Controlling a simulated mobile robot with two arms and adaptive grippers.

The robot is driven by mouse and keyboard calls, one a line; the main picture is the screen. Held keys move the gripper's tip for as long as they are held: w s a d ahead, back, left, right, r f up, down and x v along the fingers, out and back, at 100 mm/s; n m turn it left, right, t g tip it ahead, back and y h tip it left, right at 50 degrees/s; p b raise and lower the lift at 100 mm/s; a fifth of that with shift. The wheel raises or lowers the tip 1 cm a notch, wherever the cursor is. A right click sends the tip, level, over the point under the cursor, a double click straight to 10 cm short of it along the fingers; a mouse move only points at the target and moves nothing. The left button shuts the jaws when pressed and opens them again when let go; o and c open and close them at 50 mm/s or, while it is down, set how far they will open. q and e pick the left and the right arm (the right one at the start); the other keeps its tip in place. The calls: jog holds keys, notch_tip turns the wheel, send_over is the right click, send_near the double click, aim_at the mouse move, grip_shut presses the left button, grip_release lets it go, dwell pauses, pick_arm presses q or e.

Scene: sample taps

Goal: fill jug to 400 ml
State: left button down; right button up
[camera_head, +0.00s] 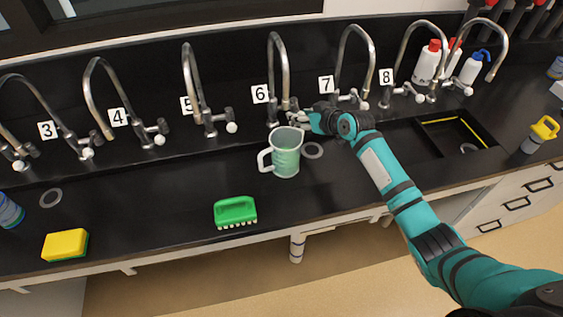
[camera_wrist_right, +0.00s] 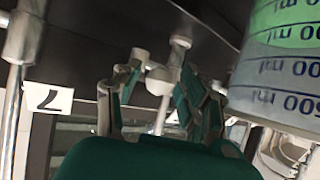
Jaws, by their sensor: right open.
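The clear jug (camera_head: 285,160) with a white handle stands upright on the counter below tap 6 (camera_head: 278,70). It holds green liquid; the exact level is unclear in the head view. In the right wrist view the jug (camera_wrist_right: 285,75) appears upside down at the right, with dark ml marks that are hard to read; the green shows at its top edge. My right gripper (camera_head: 298,119) is at tap 6's valve, behind the jug. In the right wrist view its fingers (camera_wrist_right: 162,95) are apart, with a white knob (camera_wrist_right: 159,80) between them. My left gripper is out of view.
More numbered taps line the back, including tap 7 (camera_head: 354,60) just right. A green brush (camera_head: 235,211) and yellow sponge (camera_head: 65,245) lie near the front edge. A sink (camera_head: 455,135) and several wash bottles (camera_head: 428,62) are at right.

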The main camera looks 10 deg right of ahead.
jog(key=p+v, duration=0.7)
jog(key=v, duration=0.1)
jog(key=shift+f, duration=0.1)
dwell(0.4)
jog(key=shift+s+d, duration=0.1)
